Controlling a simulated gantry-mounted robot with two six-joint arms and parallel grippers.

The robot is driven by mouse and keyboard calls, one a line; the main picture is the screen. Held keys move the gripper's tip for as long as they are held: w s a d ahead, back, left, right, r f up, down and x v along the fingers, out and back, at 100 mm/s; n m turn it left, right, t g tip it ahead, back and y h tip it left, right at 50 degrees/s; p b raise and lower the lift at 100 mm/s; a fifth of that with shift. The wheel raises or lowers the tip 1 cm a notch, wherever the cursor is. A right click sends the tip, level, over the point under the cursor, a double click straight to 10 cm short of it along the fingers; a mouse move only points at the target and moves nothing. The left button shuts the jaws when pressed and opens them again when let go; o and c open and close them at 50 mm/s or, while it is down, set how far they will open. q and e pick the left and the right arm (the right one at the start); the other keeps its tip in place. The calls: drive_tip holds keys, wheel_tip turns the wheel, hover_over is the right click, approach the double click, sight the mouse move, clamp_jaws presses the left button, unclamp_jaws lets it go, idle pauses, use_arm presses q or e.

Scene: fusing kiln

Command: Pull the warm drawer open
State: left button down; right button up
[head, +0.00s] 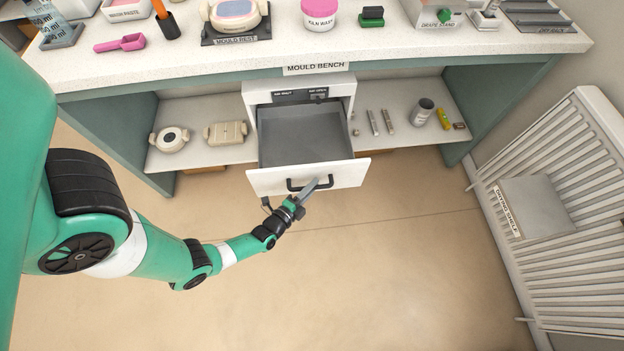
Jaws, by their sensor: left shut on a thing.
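The warm drawer (346,174) has a white front and a grey, empty-looking inside. It stands pulled out from the white cabinet (349,88) under the bench. My left gripper (313,187) is at the black bar handle (291,186) on the drawer front and is shut on it. The fingers cover the right part of the handle. My right gripper is not in view.
The mould bench (420,55) above holds moulds, a pink jar and trays. The lower shelf (388,142) carries moulds on the left and small tools on the right. A white slatted drying rack (575,170) stands at the right. The floor before the drawer is clear.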

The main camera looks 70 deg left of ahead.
use_arm(q)
drive_tip(key=c, duration=0.8)
unclamp_jaws()
drive_tip(key=shift+d, duration=0.1)
drive_tip(key=shift+s+d+r+p, duration=0.15)
drive_tip(key=shift+s+d+p, duration=0.05)
drive_tip(key=shift+s+p, duration=0.1)
drive_tip(key=p+v, duration=0.4)
drive_tip(key=v, duration=0.6)
drive_tip(key=shift+s, duration=0.35)
drive_tip(key=shift+d, duration=0.1)
